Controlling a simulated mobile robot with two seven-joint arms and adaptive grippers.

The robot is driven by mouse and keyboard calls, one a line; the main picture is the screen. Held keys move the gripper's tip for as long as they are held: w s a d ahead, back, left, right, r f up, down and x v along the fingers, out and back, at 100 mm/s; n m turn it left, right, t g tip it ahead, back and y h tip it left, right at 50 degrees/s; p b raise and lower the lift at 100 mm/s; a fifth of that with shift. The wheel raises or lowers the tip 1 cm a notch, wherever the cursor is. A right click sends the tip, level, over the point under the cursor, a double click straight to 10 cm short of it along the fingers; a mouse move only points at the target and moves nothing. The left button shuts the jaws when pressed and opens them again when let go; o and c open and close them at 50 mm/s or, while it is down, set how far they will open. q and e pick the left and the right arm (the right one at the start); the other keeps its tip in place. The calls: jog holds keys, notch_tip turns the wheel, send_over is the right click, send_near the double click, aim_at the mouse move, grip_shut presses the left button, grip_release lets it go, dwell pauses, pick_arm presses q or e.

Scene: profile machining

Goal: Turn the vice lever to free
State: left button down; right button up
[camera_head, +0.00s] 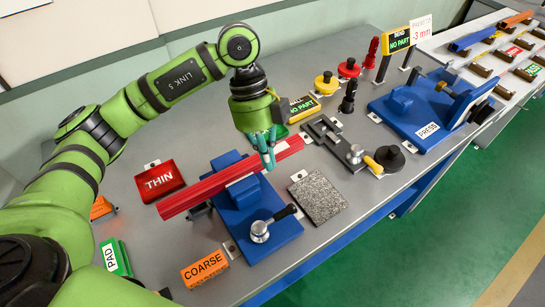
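A blue vice (270,240) stands on the grey bench, with a long red profile (205,192) lying across it between its blue jaws. The vice lever (279,219) has a black handle and a silver hub, at the front of the vice. The handle points up and to the right. My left gripper (267,160) points down at the right part of the profile, behind the lever and apart from it. Its teal fingers overlap the profile in the picture; whether they are shut on it I cannot tell. My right gripper is out of view.
Right of the vice are a grey speckled plate (318,197) and a dark fixture with a yellow-handled lever (373,164). A blue press (420,108) stands farther right.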

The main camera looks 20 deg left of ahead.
aim_at(275, 221)
pick_arm(q)
jog(key=p+x, duration=0.2)
jog(key=x, duration=0.6)
jog(key=shift+s+d+p, duration=0.15)
jog(key=shift+s+p, duration=0.1)
jog(key=shift+p, duration=0.1)
jog(key=shift+s+d+f, duration=0.2)
jog(key=shift+f, duration=0.3)
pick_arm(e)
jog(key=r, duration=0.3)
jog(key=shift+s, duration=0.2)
pick_arm(q)
jog(key=shift+w+a, duration=0.1)
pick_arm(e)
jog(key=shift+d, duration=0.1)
